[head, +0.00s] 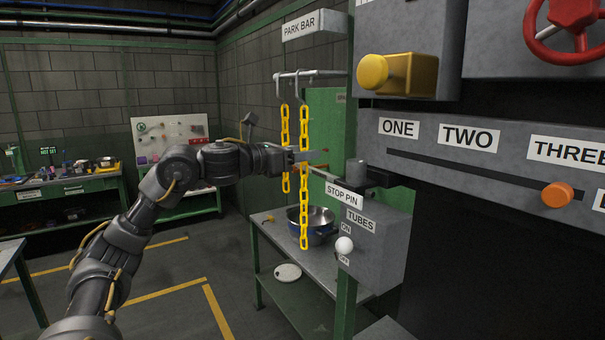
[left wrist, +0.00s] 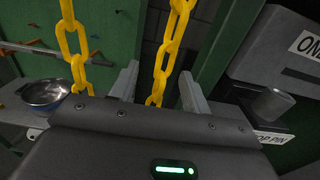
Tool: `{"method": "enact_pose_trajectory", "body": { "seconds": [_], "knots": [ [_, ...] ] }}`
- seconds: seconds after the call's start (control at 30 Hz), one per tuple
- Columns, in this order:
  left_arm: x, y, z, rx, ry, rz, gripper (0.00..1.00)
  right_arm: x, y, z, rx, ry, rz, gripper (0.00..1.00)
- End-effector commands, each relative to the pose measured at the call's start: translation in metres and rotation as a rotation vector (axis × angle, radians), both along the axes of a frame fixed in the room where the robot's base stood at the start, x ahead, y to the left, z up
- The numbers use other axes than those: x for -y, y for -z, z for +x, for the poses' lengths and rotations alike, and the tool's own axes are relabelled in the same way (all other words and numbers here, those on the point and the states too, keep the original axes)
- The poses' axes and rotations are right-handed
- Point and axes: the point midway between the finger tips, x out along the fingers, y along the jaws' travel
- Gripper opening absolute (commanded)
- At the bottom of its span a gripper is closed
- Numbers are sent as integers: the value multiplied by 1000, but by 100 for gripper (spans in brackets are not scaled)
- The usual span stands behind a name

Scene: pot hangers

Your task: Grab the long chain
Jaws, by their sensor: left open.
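Two yellow chains hang side by side from hooks on the park bar. The long chain (head: 304,215) is on the right in the head view and reaches down in front of a metal bowl. The shorter chain (head: 285,125) hangs left of it and also shows left of the fingers in the left wrist view (left wrist: 75,50). My left gripper (head: 303,157) is open at mid-height of the chains. In the left wrist view its fingers (left wrist: 158,92) stand either side of one chain (left wrist: 165,60), apparently the long one. The gripper body hides the chains' lower parts there.
The park bar (head: 310,74) is above. The stop pin box (head: 365,235) and grey control panel (head: 480,150) stand close at the right. A metal bowl (head: 318,218) stands on the bench (head: 275,235) below. Open floor lies at the left.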

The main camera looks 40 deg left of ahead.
Motion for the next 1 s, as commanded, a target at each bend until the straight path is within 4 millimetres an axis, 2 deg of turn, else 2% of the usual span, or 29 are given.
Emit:
{"method": "enact_pose_trajectory", "body": {
  "seconds": [0.03,0.17,0.43,0.8,1.0],
  "knots": [
    [3,-5,7,-2,3,-4,47,0,-10,-4,-5,0,0,36],
    [6,-2,19,-1,1,-2,47,0,-14,-11,-15,0,-1,36],
    [6,0,21,0,0,0,47,3,-13,-14,-19,-1,-4,36],
    [6,0,21,0,0,0,0,6,-13,-13,-19,-2,-8,36],
    [6,0,21,0,0,0,0,7,-13,-13,-19,-2,-8,36]
  ]
}}
